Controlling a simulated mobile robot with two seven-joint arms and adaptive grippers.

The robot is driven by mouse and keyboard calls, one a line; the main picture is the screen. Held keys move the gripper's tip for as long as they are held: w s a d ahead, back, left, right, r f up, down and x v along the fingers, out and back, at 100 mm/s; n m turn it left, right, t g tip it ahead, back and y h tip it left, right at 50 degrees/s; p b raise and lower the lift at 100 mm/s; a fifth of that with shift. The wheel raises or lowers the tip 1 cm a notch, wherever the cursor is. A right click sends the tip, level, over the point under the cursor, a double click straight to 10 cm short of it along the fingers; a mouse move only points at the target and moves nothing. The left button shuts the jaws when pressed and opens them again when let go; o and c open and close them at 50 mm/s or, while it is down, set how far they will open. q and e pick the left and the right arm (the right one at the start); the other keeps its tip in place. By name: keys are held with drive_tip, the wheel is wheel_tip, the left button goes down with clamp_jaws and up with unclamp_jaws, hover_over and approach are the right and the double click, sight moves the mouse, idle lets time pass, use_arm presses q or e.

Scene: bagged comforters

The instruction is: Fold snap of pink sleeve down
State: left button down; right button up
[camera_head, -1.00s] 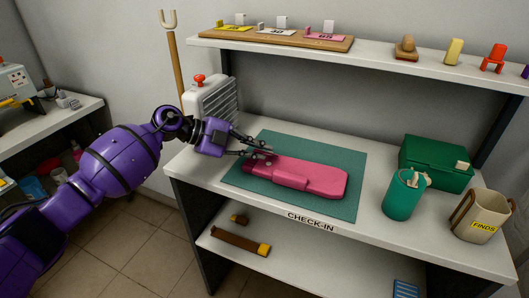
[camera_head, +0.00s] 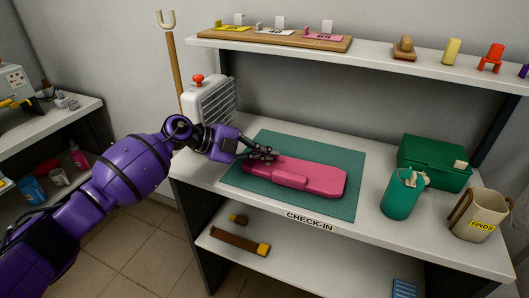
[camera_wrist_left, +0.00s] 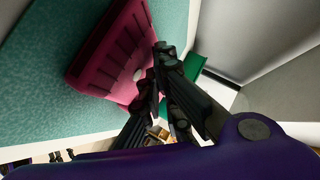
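The pink sleeve (camera_head: 310,178) lies flat on a teal mat (camera_head: 345,205) on the counter. Its left end lies beside my left gripper (camera_head: 272,154). The fingers look closed together, with nothing clearly held between them. In the left wrist view, the ribbed end of the pink sleeve (camera_wrist_left: 112,45) shows beside my left gripper (camera_wrist_left: 150,78). A small pale round snap (camera_wrist_left: 139,74) shows on the pink surface close to the fingers. The fingers hide part of this end, and I cannot tell whether they touch it. My right gripper is out of view.
A green box (camera_head: 435,165), a teal canister (camera_head: 402,195) and a beige FINDS bin (camera_head: 478,215) stand on the right. A grey box with a red knob (camera_head: 210,98) stands behind my left wrist. A shelf (camera_head: 375,57) overhangs the counter's back.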

use_arm(q)
drive_tip(key=shift+s+f, duration=0.1)
drive_tip(key=shift+s, duration=0.05)
drive_tip(key=c, duration=2.3)
unclamp_jaws()
drive_tip(key=shift+a, duration=0.1)
drive_tip(key=v, duration=1.2)
drive_tip(key=shift+f, duration=0.15)
